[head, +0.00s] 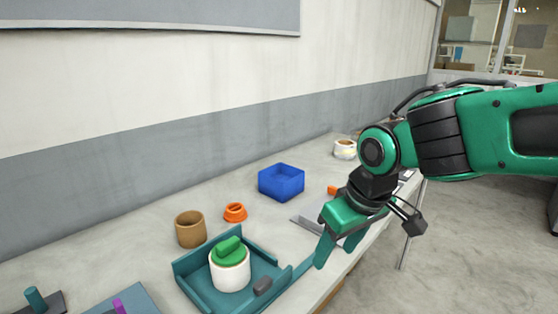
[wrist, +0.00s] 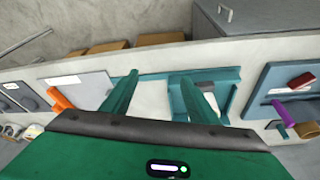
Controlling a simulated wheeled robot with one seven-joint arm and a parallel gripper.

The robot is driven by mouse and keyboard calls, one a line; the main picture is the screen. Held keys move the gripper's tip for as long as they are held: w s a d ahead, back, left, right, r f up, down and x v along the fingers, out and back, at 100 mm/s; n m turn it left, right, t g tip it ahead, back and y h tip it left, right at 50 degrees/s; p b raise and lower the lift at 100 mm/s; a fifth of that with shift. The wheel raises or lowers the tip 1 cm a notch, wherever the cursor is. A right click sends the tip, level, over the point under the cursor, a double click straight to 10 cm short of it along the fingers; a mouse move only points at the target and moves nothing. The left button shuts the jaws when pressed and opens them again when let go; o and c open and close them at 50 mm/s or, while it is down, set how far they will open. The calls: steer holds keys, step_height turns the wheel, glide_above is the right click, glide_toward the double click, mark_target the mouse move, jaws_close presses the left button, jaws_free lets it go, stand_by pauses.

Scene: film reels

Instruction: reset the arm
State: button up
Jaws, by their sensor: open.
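My green arm reaches in from the right in the head view. My gripper (head: 337,250) points down near the front edge of the table (head: 290,228), to the right of a teal tray (head: 194,283). Its two green fingers are apart with nothing seen between them. In the wrist view my gripper (wrist: 160,95) shows both fingers spread, over the pale table top. The teal tray also shows there (wrist: 228,76), partly hidden behind the right finger.
The tray holds a white cylinder (head: 230,272) with a green piece (head: 229,250) on top. Nearby are a brown cup (head: 190,229), an orange ring (head: 235,212), a blue box (head: 281,182) and a white roll (head: 344,149). A wall runs behind the table. Open floor lies right.

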steer(key=s+d+f+m+g+h, duration=0.1)
steer(key=s+d+m, duration=0.15)
steer(key=d, duration=0.65)
steer(key=s+d+f+m+h, duration=0.1)
steer(key=d+m, duration=0.2)
steer(key=d, duration=0.6)
steer(key=s+d+f+m+g, duration=0.1)
steer(key=s+d+m, duration=0.2)
steer(key=s+d, duration=0.2)
steer(key=s+d+f+m+g, duration=0.1)
steer(key=s+d+m, duration=0.3)
steer(key=s, duration=0.5)
steer(key=shift+d+f+y, duration=0.3)
steer(key=shift+d+f, duration=0.45)
steer(key=shift+d, duration=0.45)
steer(key=shift+w, duration=0.1)
steer(key=shift+w+f, duration=0.25)
steer(key=shift+w, duration=0.35)
